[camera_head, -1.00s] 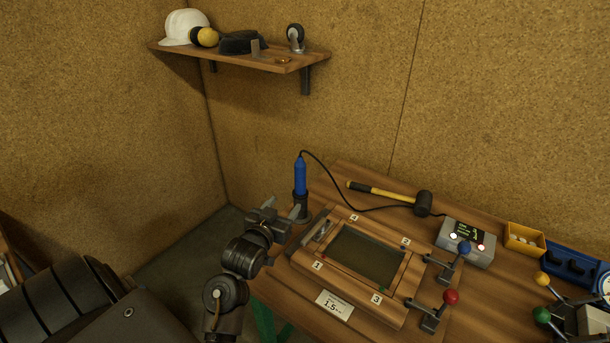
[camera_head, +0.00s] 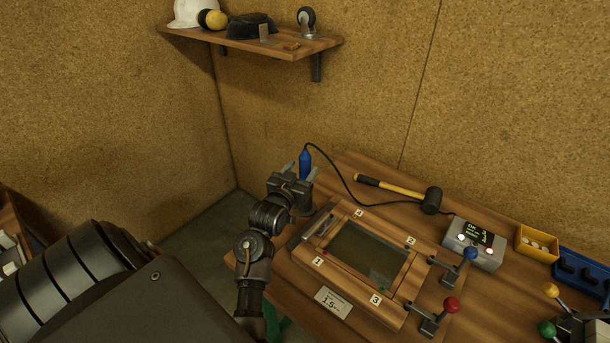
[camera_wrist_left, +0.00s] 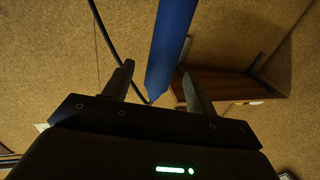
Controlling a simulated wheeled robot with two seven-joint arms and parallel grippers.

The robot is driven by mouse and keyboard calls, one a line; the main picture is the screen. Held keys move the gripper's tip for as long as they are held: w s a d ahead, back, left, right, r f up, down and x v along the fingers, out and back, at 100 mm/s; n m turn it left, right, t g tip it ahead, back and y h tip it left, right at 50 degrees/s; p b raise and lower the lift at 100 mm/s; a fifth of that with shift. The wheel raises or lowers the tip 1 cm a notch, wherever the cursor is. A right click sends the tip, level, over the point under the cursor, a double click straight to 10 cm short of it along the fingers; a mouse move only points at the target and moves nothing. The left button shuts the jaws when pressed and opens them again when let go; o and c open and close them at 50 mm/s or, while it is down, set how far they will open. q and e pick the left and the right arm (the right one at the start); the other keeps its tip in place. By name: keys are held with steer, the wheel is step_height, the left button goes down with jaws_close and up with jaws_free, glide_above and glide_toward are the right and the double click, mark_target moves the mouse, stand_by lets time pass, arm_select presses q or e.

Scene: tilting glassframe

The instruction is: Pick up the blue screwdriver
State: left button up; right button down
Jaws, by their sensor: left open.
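The blue screwdriver (camera_head: 305,162) stands upright at the back left corner of the workbench, with a black cable running from its top. My left gripper (camera_head: 301,171) is open, with a finger on each side of the screwdriver in the head view. Its palm hides the screwdriver's lower part and most of the holder. In the left wrist view the blue screwdriver (camera_wrist_left: 171,45) shows between the open fingers, nearer the one on the right. I cannot tell whether either finger touches it. My right gripper is not in view.
A wooden frame with a glass pane (camera_head: 368,254) lies just right of my left arm. A mallet (camera_head: 405,192), a control box (camera_head: 472,243) and clamps with coloured knobs (camera_head: 451,306) are further right. A shelf (camera_head: 255,45) hangs on the wall above.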

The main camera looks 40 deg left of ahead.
arm_select(q)
steer(key=shift+w+a+r+p, duration=0.1)
steer(key=shift+w+r+p, duration=0.1)
steer(key=shift+w+p, duration=0.1)
steer(key=x, duration=0.1)
steer(key=p+x, duration=0.1)
steer(key=x, duration=0.1)
steer(key=p+x, duration=0.1)
steer(key=shift+w+a+f, duration=0.2)
steer(key=shift+w+f, duration=0.15)
steer(key=shift+s, duration=0.1)
